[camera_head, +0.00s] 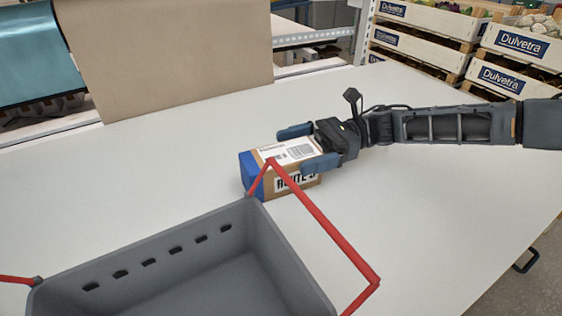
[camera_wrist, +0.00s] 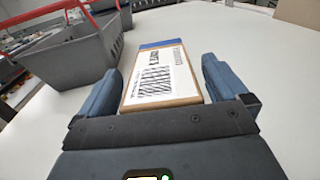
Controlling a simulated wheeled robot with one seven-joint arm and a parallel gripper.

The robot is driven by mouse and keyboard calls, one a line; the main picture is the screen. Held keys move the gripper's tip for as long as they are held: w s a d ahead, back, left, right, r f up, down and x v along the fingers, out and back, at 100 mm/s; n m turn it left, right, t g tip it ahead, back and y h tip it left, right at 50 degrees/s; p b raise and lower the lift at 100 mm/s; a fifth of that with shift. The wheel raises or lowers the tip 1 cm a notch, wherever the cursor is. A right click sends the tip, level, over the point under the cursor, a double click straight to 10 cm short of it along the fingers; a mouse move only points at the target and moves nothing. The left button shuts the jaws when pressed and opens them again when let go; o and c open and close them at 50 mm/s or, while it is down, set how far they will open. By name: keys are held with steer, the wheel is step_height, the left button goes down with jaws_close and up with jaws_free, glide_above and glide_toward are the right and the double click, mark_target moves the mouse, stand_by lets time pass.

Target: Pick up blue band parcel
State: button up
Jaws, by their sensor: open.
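The blue band parcel (camera_head: 283,185) is a brown box with a blue end and a white label on top. It rests on the white table behind the grey basket. My gripper (camera_head: 301,149) is around it from the right in the head view, one finger on each side. In the wrist view the parcel (camera_wrist: 160,77) lies between the fingers of my gripper (camera_wrist: 158,85), which are open. Small gaps show between the fingers and the parcel there. The underside of the parcel is hidden.
A grey basket (camera_head: 262,232) with red handles stands at the front; one handle (camera_head: 325,226) crosses in front of the parcel. A brown paper sheet (camera_head: 165,50) hangs at the back. Crates (camera_head: 430,22) stand at the back right.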

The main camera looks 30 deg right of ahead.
steer(key=shift+a, duration=0.95)
steer(key=c, duration=1.2)
